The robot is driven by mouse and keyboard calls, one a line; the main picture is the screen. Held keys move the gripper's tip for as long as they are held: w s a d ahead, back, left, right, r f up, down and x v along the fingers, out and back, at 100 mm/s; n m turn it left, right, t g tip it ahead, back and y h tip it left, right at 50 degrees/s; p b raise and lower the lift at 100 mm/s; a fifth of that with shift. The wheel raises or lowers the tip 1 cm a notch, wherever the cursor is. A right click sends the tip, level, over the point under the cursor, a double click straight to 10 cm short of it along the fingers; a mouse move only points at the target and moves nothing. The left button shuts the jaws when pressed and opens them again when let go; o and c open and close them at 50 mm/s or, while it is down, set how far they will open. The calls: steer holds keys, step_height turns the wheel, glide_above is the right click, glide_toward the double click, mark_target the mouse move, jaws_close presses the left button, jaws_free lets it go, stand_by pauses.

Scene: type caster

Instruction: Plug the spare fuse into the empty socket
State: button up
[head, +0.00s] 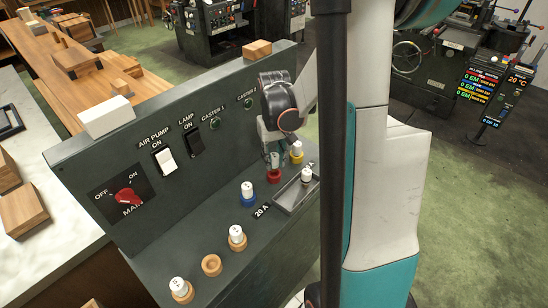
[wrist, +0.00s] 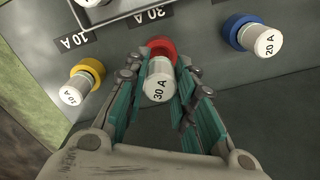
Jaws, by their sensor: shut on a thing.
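My gripper (wrist: 158,90) is shut on a white fuse marked 30 A (wrist: 159,85), with a finger on either side. The fuse stands at the red socket ring (wrist: 162,46); I cannot tell whether it is fully seated. In the head view my gripper (head: 272,152) is low over the red ring (head: 275,177), partly hiding the fuse. A tan ring (head: 211,265) near the front of the panel is open and empty. Another white fuse (head: 307,175) stands in the grey tray (head: 291,199); its marking is unreadable.
Fuses stand in the yellow ring (wrist: 92,70), the blue ring (wrist: 235,28) and two tan rings (head: 237,243) (head: 182,292). The upright panel has a red main switch (head: 127,197) and two rockers (head: 165,160). A white block (head: 106,117) lies on its top edge.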

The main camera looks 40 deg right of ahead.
mark_target(274, 164)
steer(key=shift+f+b, duration=1.45)
steer(key=shift+f, duration=0.2)
stand_by(0.5)
steer(key=o, duration=1.1)
steer(key=shift+o, duration=0.2)
steer(key=shift+r, duration=0.1)
step_height(274, 164, up, 12)
steer(key=shift+f, duration=0.1)
